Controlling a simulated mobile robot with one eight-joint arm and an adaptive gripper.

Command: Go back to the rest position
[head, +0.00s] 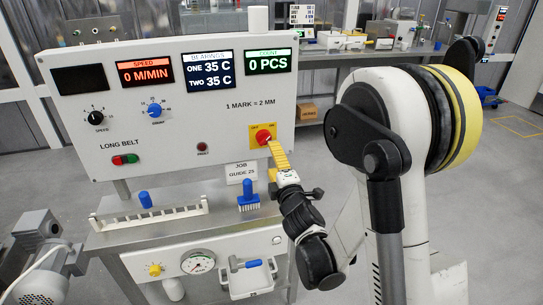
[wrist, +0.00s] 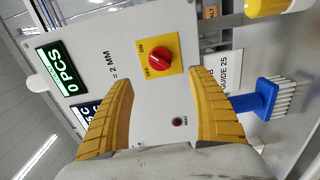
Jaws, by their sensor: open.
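My gripper (head: 274,148) is in front of the control panel (head: 215,120), with its yellow fingers just below the red rotary switch (head: 263,136) in the head view. In the wrist view the two fingers of my gripper (wrist: 164,82) stand wide apart with nothing between them. The red switch (wrist: 159,58) on its yellow ON/OFF plate shows beyond the fingertips, apart from them. My arm reaches in from the right of the head view.
A blue brush (head: 247,196) stands on the bench below the panel, near the job guide card (head: 241,172). A white rack (head: 150,217) and blue-handled tool (head: 145,200) are to its left. A motor (head: 40,258) stands at lower left. Floor shows at right.

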